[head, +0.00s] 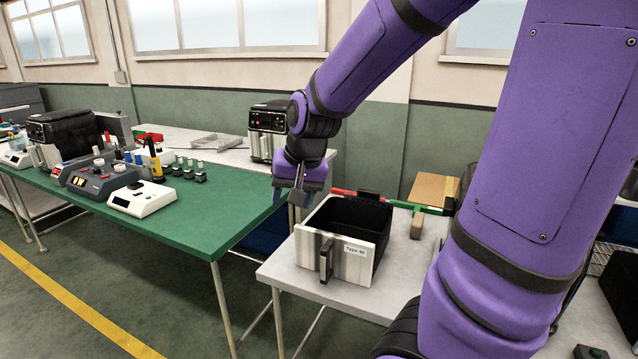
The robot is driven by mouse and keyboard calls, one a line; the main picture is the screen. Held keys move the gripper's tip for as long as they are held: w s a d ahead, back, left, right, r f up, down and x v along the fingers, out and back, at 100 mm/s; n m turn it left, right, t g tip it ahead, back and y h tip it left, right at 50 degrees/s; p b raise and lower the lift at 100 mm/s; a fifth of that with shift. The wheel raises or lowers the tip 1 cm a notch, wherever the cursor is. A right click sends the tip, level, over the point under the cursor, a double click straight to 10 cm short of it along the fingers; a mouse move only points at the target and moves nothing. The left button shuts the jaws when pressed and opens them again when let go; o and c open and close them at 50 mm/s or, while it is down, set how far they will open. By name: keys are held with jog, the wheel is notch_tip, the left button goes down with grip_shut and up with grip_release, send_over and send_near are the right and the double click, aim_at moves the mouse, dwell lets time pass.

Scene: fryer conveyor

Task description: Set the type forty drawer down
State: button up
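The type forty drawer (342,236) is a black open box with a silver front, a black upright handle and a label reading "Type 40". It sits on the light grey table (405,268) with its front towards the camera. My gripper (293,200) points down just left of the drawer, near its upper left corner. The gripper looks apart from the handle, though depth is hard to judge. Its fingers are small and dark here, so I cannot tell whether they are open or shut. The inside of the drawer looks empty.
A green table (200,228) at left carries several devices and small bottles. A black fryer-like unit (268,130) stands behind my gripper. Beside the drawer lie a wooden-ended tool (417,225) and a cardboard box (433,189). A narrow gap separates the two tables.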

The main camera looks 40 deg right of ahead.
jog(key=s+a+r+n, duration=0.3)
jog(key=s+r, duration=0.2)
jog(key=s, duration=0.2)
jog(key=s+a+r+n+t, duration=0.1)
jog(key=s+a+r+n, duration=0.2)
jog(key=s, duration=0.5)
jog(key=shift+a+r+h, duration=0.15)
jog(key=shift+r+h, duration=0.15)
jog(key=shift+r, duration=0.55)
jog(key=shift+w, duration=0.1)
jog(key=shift+c, duration=0.5)
